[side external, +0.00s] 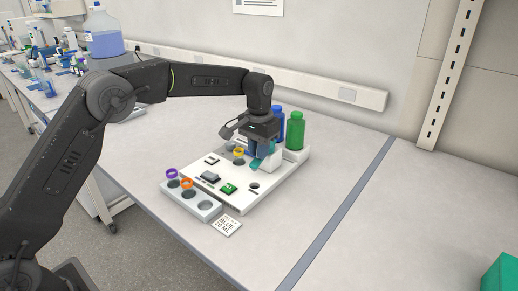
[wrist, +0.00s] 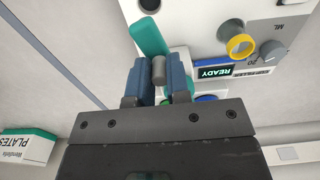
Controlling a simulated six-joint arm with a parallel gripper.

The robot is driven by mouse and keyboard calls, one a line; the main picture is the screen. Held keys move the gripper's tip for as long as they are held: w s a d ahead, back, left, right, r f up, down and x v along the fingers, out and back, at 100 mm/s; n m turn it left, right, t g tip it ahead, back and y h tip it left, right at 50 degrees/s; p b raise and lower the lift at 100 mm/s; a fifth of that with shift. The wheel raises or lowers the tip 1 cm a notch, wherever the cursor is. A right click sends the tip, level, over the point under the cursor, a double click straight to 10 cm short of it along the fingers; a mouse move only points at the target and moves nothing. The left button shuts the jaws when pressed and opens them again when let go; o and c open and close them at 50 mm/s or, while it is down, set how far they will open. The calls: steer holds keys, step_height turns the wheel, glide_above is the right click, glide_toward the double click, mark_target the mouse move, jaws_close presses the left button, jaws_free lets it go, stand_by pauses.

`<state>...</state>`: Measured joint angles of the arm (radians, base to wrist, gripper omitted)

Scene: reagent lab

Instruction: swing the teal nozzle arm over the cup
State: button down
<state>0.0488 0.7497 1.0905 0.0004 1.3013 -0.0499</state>
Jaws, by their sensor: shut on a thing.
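The teal nozzle arm (wrist: 148,38) extends from between my fingers over the white station; its free end also shows in the side view (side external: 256,163). My gripper (wrist: 159,72) is shut on the grey upright post of the nozzle arm (wrist: 158,70), with one blue finger on each side. A cup with a yellow rim (side external: 239,152) stands on the station, and in the wrist view (wrist: 240,45) it lies to the right of the nozzle arm, clear of it.
The white station (side external: 275,185) bears a green button (side external: 229,188) and a READY display (wrist: 215,72). A green bottle (side external: 294,131) and a blue bottle (side external: 279,124) stand behind my gripper. A rack (side external: 205,210) holds purple- and orange-rimmed cups. A card (side external: 226,225) reads BLUE 20 ML.

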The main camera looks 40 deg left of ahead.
steer(key=shift+a, duration=0.15)
steer(key=w+a+m, duration=0.4)
steer(key=a+m, duration=0.3)
steer(key=m, duration=1)
steer(key=shift+r, duration=0.15)
stand_by(0.4)
stand_by(0.4)
steer(key=c, duration=1.1)
jaws_free()
